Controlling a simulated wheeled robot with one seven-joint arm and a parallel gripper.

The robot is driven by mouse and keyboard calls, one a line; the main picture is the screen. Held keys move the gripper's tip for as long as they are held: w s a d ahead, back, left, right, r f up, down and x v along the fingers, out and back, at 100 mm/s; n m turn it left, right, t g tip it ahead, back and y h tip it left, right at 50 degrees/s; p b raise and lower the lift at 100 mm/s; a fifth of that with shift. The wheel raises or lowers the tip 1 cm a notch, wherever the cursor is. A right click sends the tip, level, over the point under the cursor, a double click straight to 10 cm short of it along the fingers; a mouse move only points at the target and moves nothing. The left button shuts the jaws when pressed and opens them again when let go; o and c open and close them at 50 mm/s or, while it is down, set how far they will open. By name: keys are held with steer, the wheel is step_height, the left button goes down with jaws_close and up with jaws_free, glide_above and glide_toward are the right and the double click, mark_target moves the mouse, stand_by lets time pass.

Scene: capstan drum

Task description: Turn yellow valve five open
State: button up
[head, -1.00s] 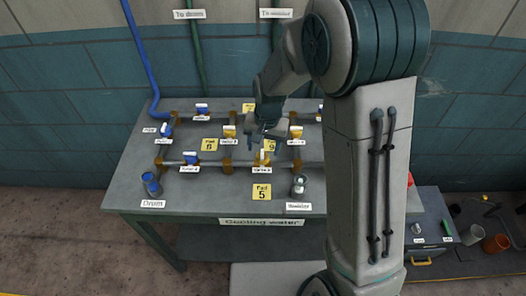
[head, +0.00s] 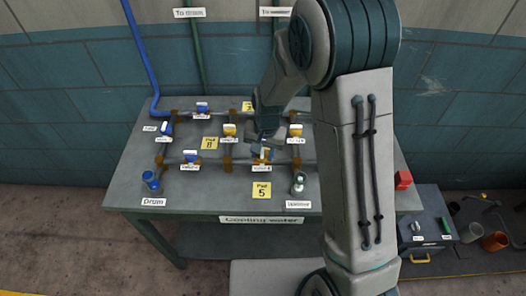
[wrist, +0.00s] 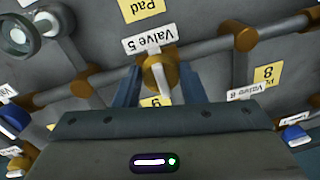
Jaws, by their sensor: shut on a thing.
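Yellow valve five (head: 262,158) sits on the front pipe of the table, behind the yellow "Pad 5" card (head: 261,191). In the wrist view the valve (wrist: 157,68) is in the middle, beside its white "Valve 5" label (wrist: 150,36). My gripper (head: 264,146) is down at this valve, and in the wrist view its two blue-grey fingers (wrist: 159,86) stand on either side of the pale handle. It is shut on the handle.
Another yellow valve (head: 229,130) and blue valves, one at the front left (head: 191,157), sit close by on the same pipes.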

steer(key=shift+n+b, duration=0.3)
steer(key=n+b, duration=0.1)
steer(key=n, duration=0.1)
steer(key=shift+w+d+f+n+b, duration=0.1)
steer(key=shift+n+b, duration=0.3)
steer(key=n+b, duration=0.1)
steer(key=n, duration=0.4)
steer(key=shift+w+n+g+b, duration=0.1)
steer(key=shift+n+g+b, duration=0.2)
steer(key=shift+b, duration=0.05)
steer(key=n, duration=0.4)
steer(key=shift+w+r+n+h, duration=0.1)
steer(key=shift+n+h, duration=0.05)
steer(key=shift+n, duration=1.05)
steer(key=shift+w+r+n+h, duration=0.1)
steer(key=shift+n+h, duration=0.05)
steer(key=shift+n, duration=1.05)
steer(key=o, duration=1)
steer(key=shift+s, duration=0.1)
